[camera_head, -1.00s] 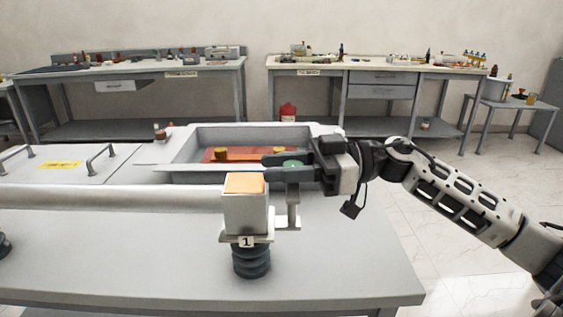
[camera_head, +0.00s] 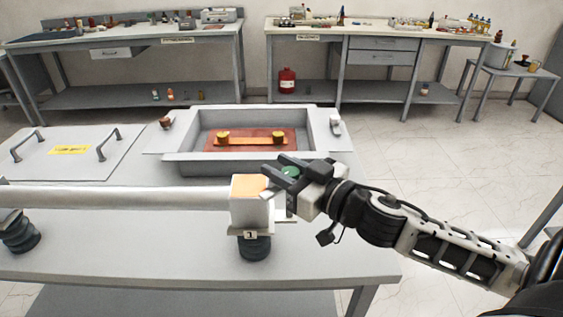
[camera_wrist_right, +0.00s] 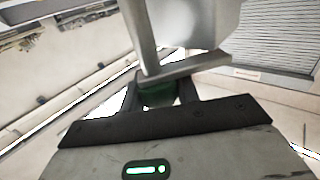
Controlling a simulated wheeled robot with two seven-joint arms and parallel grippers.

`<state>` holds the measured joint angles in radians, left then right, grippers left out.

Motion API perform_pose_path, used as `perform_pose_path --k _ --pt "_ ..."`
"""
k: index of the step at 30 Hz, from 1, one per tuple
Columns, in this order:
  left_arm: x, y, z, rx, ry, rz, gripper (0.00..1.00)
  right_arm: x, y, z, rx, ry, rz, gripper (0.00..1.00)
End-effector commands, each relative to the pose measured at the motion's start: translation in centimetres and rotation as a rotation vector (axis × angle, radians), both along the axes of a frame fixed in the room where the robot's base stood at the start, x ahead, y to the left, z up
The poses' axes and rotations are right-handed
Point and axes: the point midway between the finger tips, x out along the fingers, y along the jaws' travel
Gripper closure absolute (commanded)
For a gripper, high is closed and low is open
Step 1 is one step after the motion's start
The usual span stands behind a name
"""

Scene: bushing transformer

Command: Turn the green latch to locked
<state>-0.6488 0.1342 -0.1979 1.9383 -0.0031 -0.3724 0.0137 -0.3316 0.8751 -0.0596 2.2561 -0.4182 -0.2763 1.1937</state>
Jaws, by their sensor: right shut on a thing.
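The green latch (camera_head: 290,171) shows as a small green top between the dark fingers of my right gripper (camera_head: 284,172), beside the white block with the orange top (camera_head: 251,187). My right gripper is shut on it. In the right wrist view the green latch (camera_wrist_right: 158,94) sits between the fingers, partly hidden behind a grey metal bar (camera_wrist_right: 185,67). The latch's exact angle cannot be told. My left gripper is not in view.
A grey tray (camera_head: 182,168) with a copper-coloured plate lies behind the block. A long white tube (camera_head: 120,197) runs left from the block. A lid with two handles (camera_head: 65,165) lies at left. Benches (camera_head: 345,50) stand at the back.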

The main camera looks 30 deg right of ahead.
Motion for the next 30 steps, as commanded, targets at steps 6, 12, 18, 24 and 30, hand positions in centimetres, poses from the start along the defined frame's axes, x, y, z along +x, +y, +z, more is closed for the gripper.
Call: perform_pose_path --k 6,12,18,24,30 --pt "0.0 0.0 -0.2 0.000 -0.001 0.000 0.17 0.0 -0.2 0.0 0.016 -0.001 -0.207 0.92" --pt "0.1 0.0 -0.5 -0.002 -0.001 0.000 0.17 0.1 -0.5 -0.1 0.015 -0.001 -0.384 0.92" --pt "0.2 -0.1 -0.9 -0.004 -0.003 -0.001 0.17 0.1 -0.8 -0.1 0.011 -0.002 -0.526 0.92" --pt "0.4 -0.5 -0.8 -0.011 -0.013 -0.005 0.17 0.0 -1.1 -0.1 0.004 -0.002 -0.620 0.92" --pt "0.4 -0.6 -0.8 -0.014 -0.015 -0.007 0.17 0.0 -1.2 0.1 0.002 -0.004 -0.667 0.92"
